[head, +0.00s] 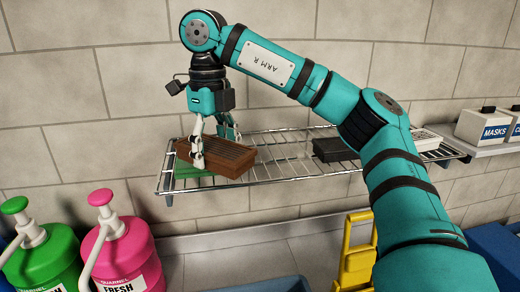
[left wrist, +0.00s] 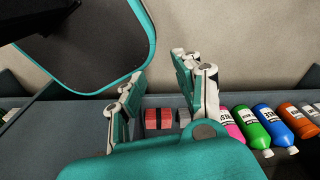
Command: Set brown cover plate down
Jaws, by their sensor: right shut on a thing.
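The brown cover plate (head: 232,160), a slotted rectangular piece, is at the left part of the wire shelf (head: 280,172) in the head view. My right gripper (head: 213,147) is above it and shut on it, with one finger against its near side. The plate overlaps a green piece (head: 192,172) that lies on the shelf. I cannot tell whether the brown plate touches the shelf or the green piece. My left gripper (left wrist: 165,95) shows only in the left wrist view, with its fingers apart and nothing between them.
A black slotted piece (head: 333,150) and a white one (head: 425,139) lie farther right on the shelf. A masks box (head: 484,127) stands at the right. Pink (head: 120,255) and green (head: 45,260) pump bottles stand below. A red block (left wrist: 158,119) lies beyond my left gripper.

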